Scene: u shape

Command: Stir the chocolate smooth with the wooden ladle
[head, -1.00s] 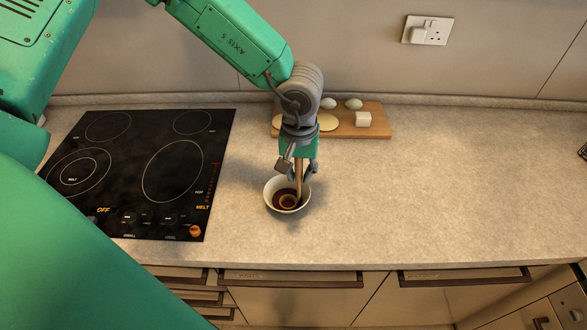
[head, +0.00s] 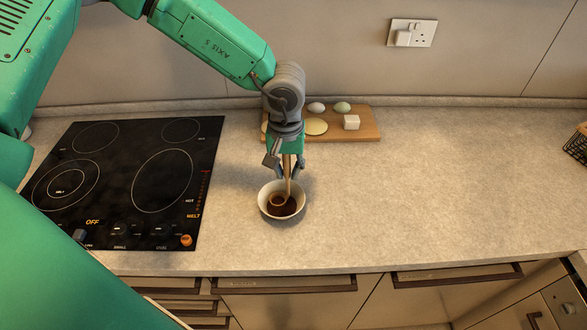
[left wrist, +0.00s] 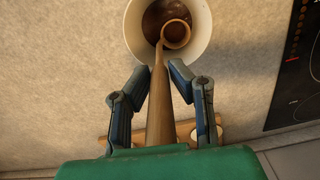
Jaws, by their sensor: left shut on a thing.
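A small white bowl (head: 263,206) stands on the worktop right of the hob and holds dark brown chocolate (head: 287,210). The wooden ladle (head: 288,181) leans in the bowl, its round cup in the chocolate. My left gripper (head: 287,166) is shut on the ladle's handle, just above the bowl's far side. In the left wrist view, the ladle handle (left wrist: 160,105) runs between the fingers, and its cup sits inside the bowl (left wrist: 205,35), in the chocolate (left wrist: 155,20). My right gripper is not in view.
A black hob (head: 120,215) lies to the left, with lit OFF and MELT labels. A wooden board (head: 367,127) behind the gripper carries several small pale items. A dark wire basket (head: 577,146) is at the right edge. The worktop (head: 450,190) between is clear.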

